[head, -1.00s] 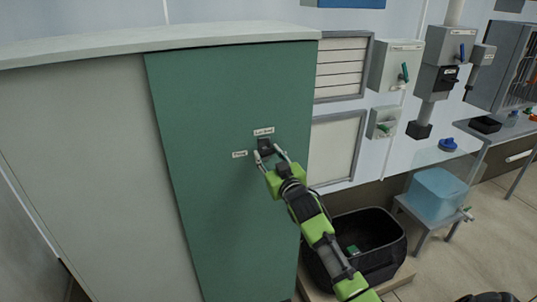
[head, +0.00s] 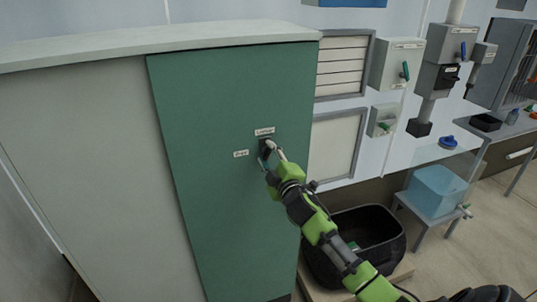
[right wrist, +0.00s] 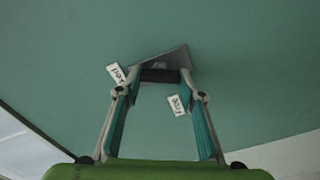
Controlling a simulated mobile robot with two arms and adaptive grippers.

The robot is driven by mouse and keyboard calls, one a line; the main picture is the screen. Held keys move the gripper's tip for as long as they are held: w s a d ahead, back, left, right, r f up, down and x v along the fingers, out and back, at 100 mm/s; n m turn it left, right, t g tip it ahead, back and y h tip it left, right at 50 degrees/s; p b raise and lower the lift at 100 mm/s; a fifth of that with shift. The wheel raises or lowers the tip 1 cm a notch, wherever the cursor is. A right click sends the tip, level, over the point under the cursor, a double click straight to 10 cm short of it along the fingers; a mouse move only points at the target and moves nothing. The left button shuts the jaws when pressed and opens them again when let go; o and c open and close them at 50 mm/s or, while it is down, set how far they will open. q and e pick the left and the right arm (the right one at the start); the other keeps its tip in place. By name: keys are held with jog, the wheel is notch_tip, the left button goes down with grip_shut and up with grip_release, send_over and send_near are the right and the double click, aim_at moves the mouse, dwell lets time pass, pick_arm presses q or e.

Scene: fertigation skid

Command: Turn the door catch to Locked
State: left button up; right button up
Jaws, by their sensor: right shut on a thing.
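The catch's exact pointing direction is hard to tell. My left gripper is not in view.
A translucent blue tub (head: 436,190) sits on a stool further right. Wall boxes with switches (head: 397,65) hang beyond a louvred panel (head: 342,67).

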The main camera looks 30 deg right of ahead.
jog(key=n, duration=0.5)
jog(key=shift+f, duration=0.1)
jog(key=shift+n+p, duration=0.3)
dwell(0.4)
jog(key=o, duration=1.1)
jog(key=v, duration=1.2)
jog(key=shift+f, duration=0.1)
